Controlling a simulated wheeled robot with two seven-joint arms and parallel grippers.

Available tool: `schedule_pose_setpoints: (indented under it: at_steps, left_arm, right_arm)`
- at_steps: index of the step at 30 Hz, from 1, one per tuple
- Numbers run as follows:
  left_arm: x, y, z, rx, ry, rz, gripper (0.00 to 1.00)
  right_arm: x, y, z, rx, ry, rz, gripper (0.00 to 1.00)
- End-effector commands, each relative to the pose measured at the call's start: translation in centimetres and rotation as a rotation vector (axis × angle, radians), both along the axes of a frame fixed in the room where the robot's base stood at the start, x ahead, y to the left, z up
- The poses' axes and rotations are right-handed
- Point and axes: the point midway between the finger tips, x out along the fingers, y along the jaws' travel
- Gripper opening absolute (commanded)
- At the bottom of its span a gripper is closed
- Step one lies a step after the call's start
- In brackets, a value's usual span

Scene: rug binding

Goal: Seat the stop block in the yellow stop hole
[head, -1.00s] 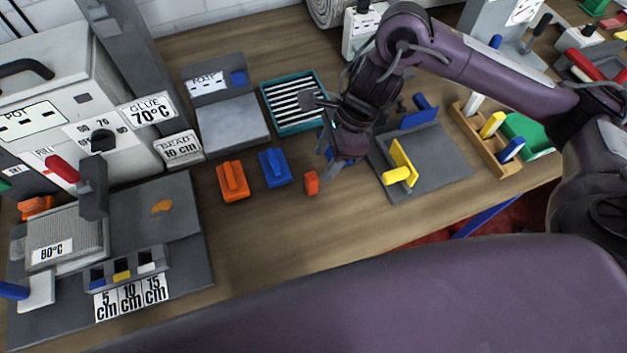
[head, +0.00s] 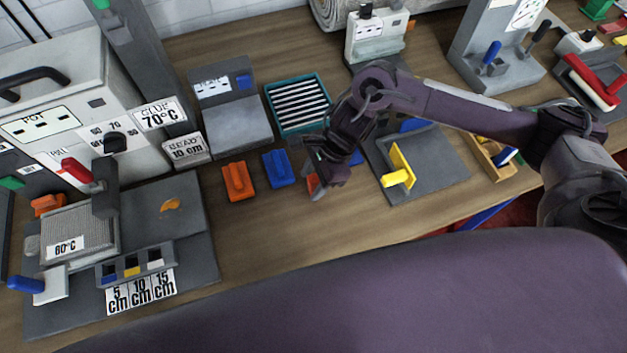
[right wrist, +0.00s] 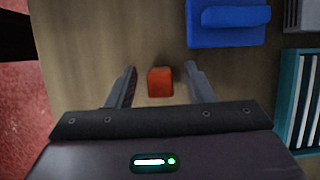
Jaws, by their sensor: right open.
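The small orange-red block (head: 312,184), which looks like the stop block, stands on the bare wood table, partly hidden by my right gripper (head: 322,190) in the head view. In the right wrist view the block (right wrist: 160,82) is between the two open fingers (right wrist: 160,76), with a gap on each side. The yellow stop hole (head: 131,271) is the middle one in a grey strip at the lower left, between a blue and a white one, above the 10 cm label (head: 134,294). My left gripper is not in view.
An orange handled block (head: 238,182) and a blue handled block (head: 279,168) lie left of my gripper. A teal tray (head: 297,104) is behind. A grey plate with a yellow fence (head: 402,160) is to the right. The glue machine (head: 50,85) stands tall at left.

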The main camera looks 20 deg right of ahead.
Motion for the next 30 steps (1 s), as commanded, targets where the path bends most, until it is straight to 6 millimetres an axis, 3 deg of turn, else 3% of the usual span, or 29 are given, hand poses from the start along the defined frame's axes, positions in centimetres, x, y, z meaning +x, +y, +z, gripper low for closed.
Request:
schedule_pose_setpoints:
  at_steps: [2,13,23,30]
  left_arm:
    - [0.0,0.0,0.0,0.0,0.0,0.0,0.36]
    - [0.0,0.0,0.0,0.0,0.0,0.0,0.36]
    - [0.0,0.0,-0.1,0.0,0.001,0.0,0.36]
    - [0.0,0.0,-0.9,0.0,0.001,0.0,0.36]
  right_arm:
    - [0.0,0.0,0.0,0.0,0.0,0.0,0.47]
    - [0.0,0.0,0.1,0.0,-0.001,-0.001,0.0]
    - [0.1,0.0,0.3,0.001,-0.003,-0.001,0.0]
    - [0.2,0.0,2.7,0.001,-0.007,0.0,0.0]
